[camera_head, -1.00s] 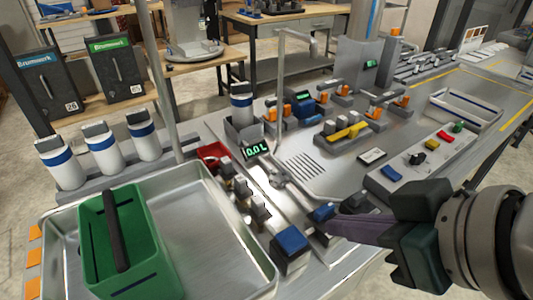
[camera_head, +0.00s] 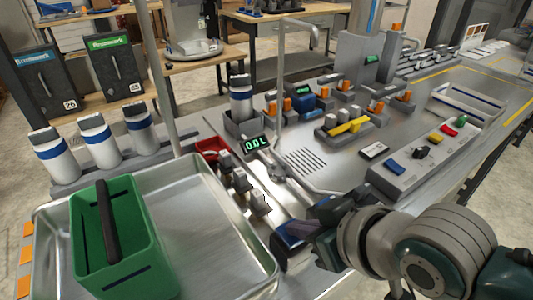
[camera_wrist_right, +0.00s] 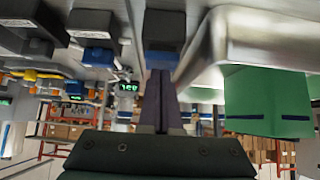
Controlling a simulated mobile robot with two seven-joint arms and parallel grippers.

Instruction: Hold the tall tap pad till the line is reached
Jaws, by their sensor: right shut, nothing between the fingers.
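My right gripper (camera_head: 303,228) is shut and empty, its dark fingers over the blue pad (camera_head: 284,238) at the tray's right edge. In the right wrist view the fingertips (camera_wrist_right: 160,78) point at a blue pad on a dark block (camera_wrist_right: 163,58); I cannot tell whether they touch it. Another blue pad (camera_wrist_right: 97,56) is beside it. The tall bent pipe (camera_head: 280,75) rises behind the green display (camera_head: 257,144), which reads 0.0 L. A white container with a blue band (camera_head: 241,98) stands in a grey holder near the pipe. Its fill line is unclear. My left gripper is not in view.
A metal tray (camera_head: 220,258) with a green bin (camera_head: 150,255) fills the front left. Several white containers (camera_head: 97,145) stand behind it. Small grey-topped knobs (camera_head: 240,183) line the tray's right side. A control panel (camera_head: 415,168) with coloured buttons is at right.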

